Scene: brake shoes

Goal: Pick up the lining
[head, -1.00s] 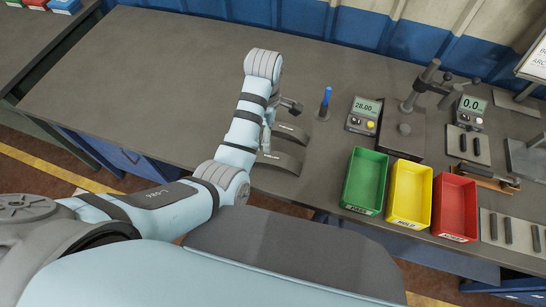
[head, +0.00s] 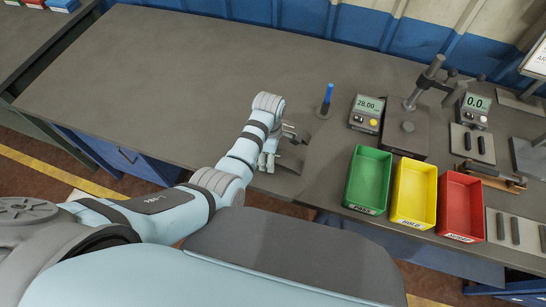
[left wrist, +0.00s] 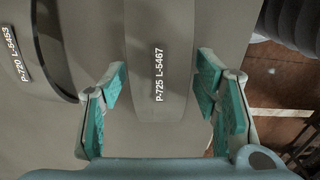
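A grey curved lining labelled P-725 L-5467 (left wrist: 158,105) runs up the middle of the left wrist view. My left gripper (left wrist: 162,85) is open, with one teal-padded finger on each side of this piece; I cannot tell whether the pads touch it. A second curved piece labelled P-720 L-5453 (left wrist: 14,85) lies to its left. In the head view my left gripper (head: 269,161) is low over the near edge of the bench, partly hidden by its own wrist. Part of a curved grey piece (head: 290,164) shows just right of it. My right gripper is in neither view.
Right of the gripper stand a blue-handled tool (head: 326,99), a gauge reading 28.00 (head: 366,112), and green (head: 367,180), yellow (head: 413,193) and red (head: 460,206) bins. The bench (head: 150,90) is clear to the left and behind.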

